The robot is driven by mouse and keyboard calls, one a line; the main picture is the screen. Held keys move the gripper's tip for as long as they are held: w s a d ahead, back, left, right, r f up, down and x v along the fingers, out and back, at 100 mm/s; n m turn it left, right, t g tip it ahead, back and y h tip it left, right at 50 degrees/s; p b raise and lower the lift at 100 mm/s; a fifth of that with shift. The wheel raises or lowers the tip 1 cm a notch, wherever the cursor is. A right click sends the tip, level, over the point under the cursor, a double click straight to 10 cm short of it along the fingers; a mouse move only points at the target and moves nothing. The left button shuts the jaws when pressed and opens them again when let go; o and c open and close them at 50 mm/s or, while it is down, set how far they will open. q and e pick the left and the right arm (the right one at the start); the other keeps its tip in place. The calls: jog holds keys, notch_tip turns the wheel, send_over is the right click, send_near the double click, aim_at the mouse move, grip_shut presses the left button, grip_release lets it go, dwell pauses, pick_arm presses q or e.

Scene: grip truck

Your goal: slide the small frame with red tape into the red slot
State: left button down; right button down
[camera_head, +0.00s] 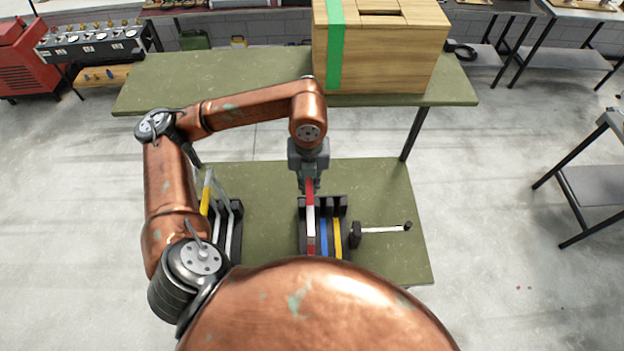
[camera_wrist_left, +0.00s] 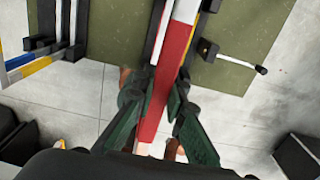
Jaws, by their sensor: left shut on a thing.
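My left gripper (camera_head: 309,184) is shut on the small frame with red tape (camera_head: 310,196), a thin bar with red and white parts. It also shows in the left wrist view (camera_wrist_left: 174,65), running upward from between the dark green fingers (camera_wrist_left: 160,98). The frame is over the left side of a black slotted rack (camera_head: 343,203) on the green table. Blue (camera_head: 324,238) and yellow (camera_head: 337,238) strips show in the rack to its right. The red slot is hidden under the frame, and I cannot tell whether the frame is inside it. My right gripper is out of view.
A second black rack (camera_head: 237,208) stands to the left with a yellow-marked frame (camera_head: 205,201) by it. A handle with a black knob (camera_head: 385,229) extends right of the slotted rack. A wooden box (camera_head: 385,60) stands on the far table (camera_head: 215,85).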

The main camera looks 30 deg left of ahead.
pick_arm(q)
jog(key=shift+f, duration=0.65)
jog(key=shift+w+f+b, duration=0.1)
jog(key=shift+f+b, duration=0.3)
jog(key=shift+f, duration=0.2)
notch_tip(320, 180, down, 10)
jog(key=b, duration=0.6)
jog(key=shift+r, duration=0.25)
jog(key=shift+f+b, duration=0.15)
jog(key=shift+b, duration=0.3)
